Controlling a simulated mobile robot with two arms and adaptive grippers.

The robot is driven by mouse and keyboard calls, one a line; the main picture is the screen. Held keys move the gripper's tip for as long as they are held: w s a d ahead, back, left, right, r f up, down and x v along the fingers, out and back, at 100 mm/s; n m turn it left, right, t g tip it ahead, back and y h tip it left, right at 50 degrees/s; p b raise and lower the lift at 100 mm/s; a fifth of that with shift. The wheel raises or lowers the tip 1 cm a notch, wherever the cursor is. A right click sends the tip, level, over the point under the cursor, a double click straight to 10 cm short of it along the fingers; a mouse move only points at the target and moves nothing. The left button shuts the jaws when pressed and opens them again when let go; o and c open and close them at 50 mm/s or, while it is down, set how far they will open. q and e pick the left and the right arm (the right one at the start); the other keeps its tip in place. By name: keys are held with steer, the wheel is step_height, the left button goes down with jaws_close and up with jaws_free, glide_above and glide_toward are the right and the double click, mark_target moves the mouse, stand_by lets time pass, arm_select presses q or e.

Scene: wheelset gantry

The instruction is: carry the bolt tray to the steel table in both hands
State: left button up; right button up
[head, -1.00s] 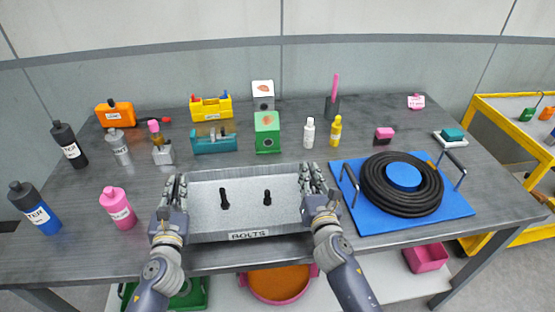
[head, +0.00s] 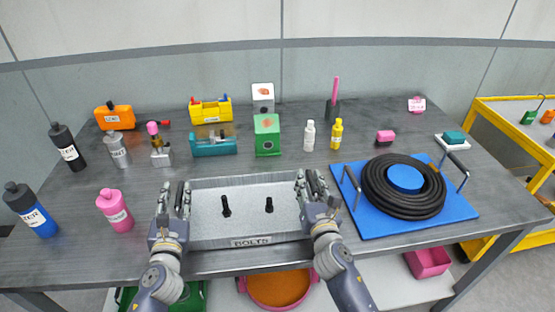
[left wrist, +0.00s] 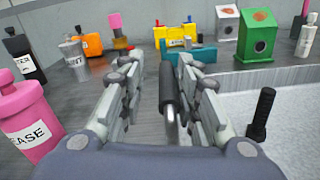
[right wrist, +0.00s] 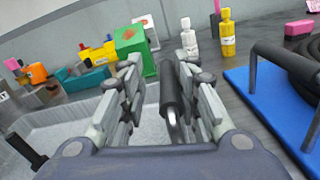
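The grey bolt tray (head: 245,224), labelled BOLTS, lies level at the front edge of the grey steel table (head: 100,258) and appears to rest on it. Two black bolts stand upright in it, one left (head: 226,206) and one right (head: 269,205). My left gripper (head: 175,198) is at the tray's left end, its open fingers on either side of the dark left handle (left wrist: 168,85). My right gripper (head: 311,186) is at the right end, likewise open around the dark right handle (right wrist: 171,90). A gap shows beside each handle.
A blue board (head: 450,208) with a coiled black hose (head: 378,187) lies close right of the tray. A pink bottle (head: 114,210) and blue bottle (head: 32,211) stand left. Boxes and bottles line the back, including a green box (head: 267,136). A yellow cart (head: 500,105) stands right.

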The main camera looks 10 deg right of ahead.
arm_select(q)
steer(key=shift+s, duration=0.15)
steer(key=shift+s+f, duration=0.1)
steer(key=shift+s, duration=0.25)
arm_select(e)
steer(key=shift+s, duration=0.1)
arm_select(q)
steer(key=s, duration=1.1)
steer(key=shift+a, duration=0.15)
arm_select(e)
steer(key=s, duration=1.2)
arm_select(q)
steer(key=shift+s, duration=0.1)
arm_select(e)
steer(key=shift+a, duration=0.1)
